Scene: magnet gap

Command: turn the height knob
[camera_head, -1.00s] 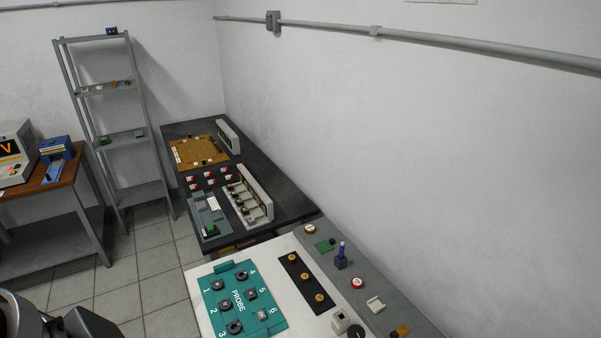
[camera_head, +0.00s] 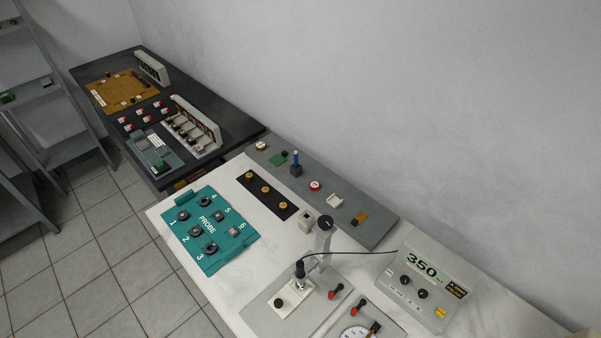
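A grey upright post (camera_head: 323,245) stands on the white bench, with a round black knob (camera_head: 326,223) on its top. A black cylindrical probe (camera_head: 300,268) with a cable hangs beside the post over a small pale block. A black knob (camera_head: 278,302) sits on the plate to its left. A grey meter box (camera_head: 428,288) reads 350 and has two black knobs (camera_head: 413,287) on its front. I cannot read which knob is labelled height. Neither of my grippers is in view.
A teal PROBE board (camera_head: 210,230) with numbered sockets and a black strip (camera_head: 266,190) with yellow knobs lie at the left of the bench. Red-handled levers (camera_head: 336,291) and a dial gauge (camera_head: 355,332) are near the front. A grey ledge (camera_head: 350,208) holds small parts along the wall.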

